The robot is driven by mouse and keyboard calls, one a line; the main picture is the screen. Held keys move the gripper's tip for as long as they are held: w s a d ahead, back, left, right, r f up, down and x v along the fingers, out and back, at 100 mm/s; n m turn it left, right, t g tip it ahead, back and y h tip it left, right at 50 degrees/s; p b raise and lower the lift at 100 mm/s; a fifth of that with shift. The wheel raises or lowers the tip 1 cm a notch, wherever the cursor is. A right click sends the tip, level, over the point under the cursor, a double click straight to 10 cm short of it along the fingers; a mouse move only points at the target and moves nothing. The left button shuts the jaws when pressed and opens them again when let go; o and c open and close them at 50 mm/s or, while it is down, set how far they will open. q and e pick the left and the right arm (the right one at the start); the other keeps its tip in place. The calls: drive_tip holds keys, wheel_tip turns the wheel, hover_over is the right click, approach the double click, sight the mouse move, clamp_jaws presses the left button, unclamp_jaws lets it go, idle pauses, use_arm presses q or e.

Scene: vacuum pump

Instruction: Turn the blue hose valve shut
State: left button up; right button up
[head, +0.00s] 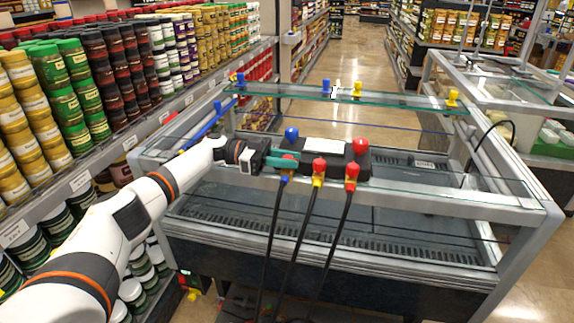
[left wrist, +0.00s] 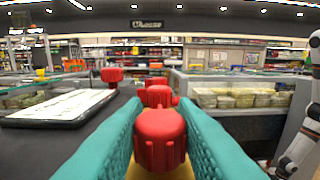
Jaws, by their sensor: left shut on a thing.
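The blue hose valve has a red knob (left wrist: 160,138) above a blue collar (head: 285,180), from which a black hose hangs. It is the leftmost of three valves on the front of the dark pump (head: 333,160). My left gripper (head: 289,160) reaches in from the left and is shut on this red knob. In the left wrist view its teal fingers (left wrist: 160,130) lie on both sides of the knob. In the head view the fingers partly hide the knob. My right gripper is not in view.
Beside it stand the yellow hose valve (head: 319,170) and the red hose valve (head: 351,175). A blue knob (head: 291,133) and a red knob (head: 360,146) stand on the pump. A glass shelf (head: 400,98) with small coloured pieces lies behind. Stocked shelves (head: 130,145) flank the left.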

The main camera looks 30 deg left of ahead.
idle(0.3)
use_arm(q)
drive_tip(key=o, duration=1)
drive_tip(key=b+v, duration=0.4)
drive_tip(key=v, duration=0.8)
drive_tip(key=shift+f, duration=0.15)
